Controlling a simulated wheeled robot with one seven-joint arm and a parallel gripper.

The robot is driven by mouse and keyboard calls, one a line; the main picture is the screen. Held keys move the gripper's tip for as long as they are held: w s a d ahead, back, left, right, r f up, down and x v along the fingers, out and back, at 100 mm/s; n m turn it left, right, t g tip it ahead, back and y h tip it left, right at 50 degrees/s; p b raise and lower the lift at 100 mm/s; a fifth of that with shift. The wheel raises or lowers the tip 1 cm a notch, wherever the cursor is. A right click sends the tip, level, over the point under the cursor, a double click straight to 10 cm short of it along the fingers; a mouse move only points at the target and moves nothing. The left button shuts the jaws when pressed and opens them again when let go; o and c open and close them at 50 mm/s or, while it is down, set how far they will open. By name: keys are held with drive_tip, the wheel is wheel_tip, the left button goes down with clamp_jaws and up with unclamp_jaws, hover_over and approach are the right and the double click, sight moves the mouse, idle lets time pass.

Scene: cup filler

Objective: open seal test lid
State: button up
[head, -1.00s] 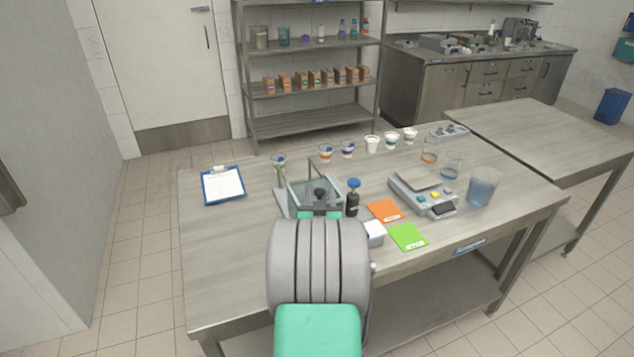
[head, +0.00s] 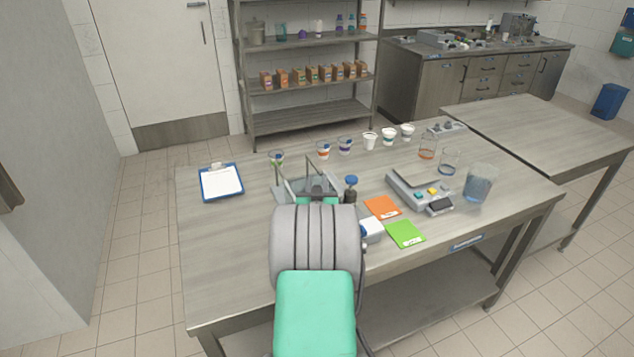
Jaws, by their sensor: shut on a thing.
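The seal test station (head: 282,194) stands on the near table, straight ahead of my arm. It has a grey base, an upright thin post and clear walls. Its lid (head: 301,188) is a pale see-through panel at the top, seen close around my gripper; its exact angle is hard to tell. My gripper (head: 317,192) is at the lid, shut on it. My own grey wrist and green arm link cover the front of the station and most of the fingers, so the grip itself is largely hidden.
A black bottle with a blue top (head: 351,188) stands close right of the station. Orange (head: 381,207) and green (head: 405,234) cards, a white box (head: 371,229) and a scale (head: 421,192) lie further right. Several cups line the back. A clipboard (head: 221,183) lies left; the table's left front is clear.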

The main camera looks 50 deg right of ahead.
clamp_jaws()
idle(0.7)
drive_tip(key=shift+w+d+f+b, duration=0.1)
drive_tip(key=shift+w+f+b, duration=0.1)
drive_tip(key=shift+b, duration=0.15)
drive_tip(key=w+b, duration=0.1)
drive_tip(key=w+d+b, duration=0.1)
drive_tip(key=w+b, duration=0.1)
drive_tip(key=shift+d, duration=0.3)
drive_tip(key=shift+d+r, duration=0.1)
drive_tip(key=shift+r, duration=0.15)
